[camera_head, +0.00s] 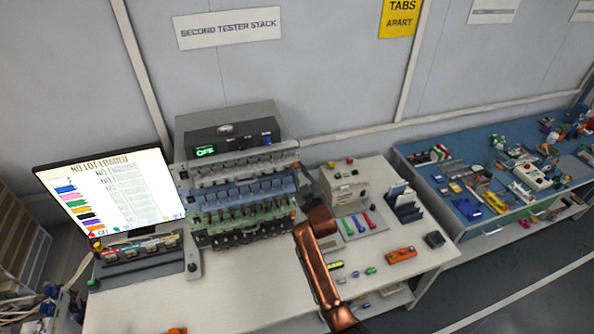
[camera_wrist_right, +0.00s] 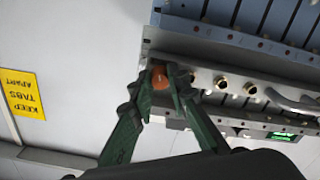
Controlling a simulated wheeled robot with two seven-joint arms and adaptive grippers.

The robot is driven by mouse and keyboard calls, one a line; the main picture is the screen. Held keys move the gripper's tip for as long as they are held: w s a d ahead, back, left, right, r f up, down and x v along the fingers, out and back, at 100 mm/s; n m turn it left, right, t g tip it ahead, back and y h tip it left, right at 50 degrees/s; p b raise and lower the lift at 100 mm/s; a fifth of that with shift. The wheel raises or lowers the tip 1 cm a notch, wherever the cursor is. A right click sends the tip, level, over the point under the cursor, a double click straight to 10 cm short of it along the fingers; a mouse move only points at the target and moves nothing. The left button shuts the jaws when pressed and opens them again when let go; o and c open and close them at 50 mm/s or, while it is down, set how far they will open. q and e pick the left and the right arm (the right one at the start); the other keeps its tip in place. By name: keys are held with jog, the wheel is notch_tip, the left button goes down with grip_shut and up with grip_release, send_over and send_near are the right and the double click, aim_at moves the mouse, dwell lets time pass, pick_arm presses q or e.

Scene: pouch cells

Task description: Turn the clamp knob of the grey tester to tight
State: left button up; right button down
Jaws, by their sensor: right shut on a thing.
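The grey tester (camera_head: 245,170) is the upper row of the stack on the bench, above a blue one (camera_head: 240,193) and a green one (camera_head: 243,217). In the right wrist view the grey tester's panel (camera_wrist_right: 205,79) runs across the picture, with an orange-brown knob (camera_wrist_right: 160,77) at its left end. My right gripper (camera_wrist_right: 162,82) is shut on this knob, one dark green finger on each side. In the head view my right gripper (camera_head: 306,182) is small and dark at the stack's right end. The knob's setting cannot be read. My left gripper is not in view.
A dark box with a green display (camera_head: 205,151) stands behind the testers. A monitor (camera_head: 115,190) stands to the left. To the right are a beige device (camera_head: 345,185), a dark rack (camera_head: 402,203) and an orange block (camera_head: 401,255). The bench front (camera_head: 240,290) is mostly clear.

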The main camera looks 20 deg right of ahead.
jog(key=shift+f, duration=0.15)
dwell(0.3)
jog(key=c, duration=1.8)
grip_release()
jog(key=shift+c, duration=0.2)
jog(key=shift+s, duration=0.1)
jog(key=s, duration=1.1)
jog(key=shift+s+d, duration=0.2)
jog(key=shift+s, duration=0.2)
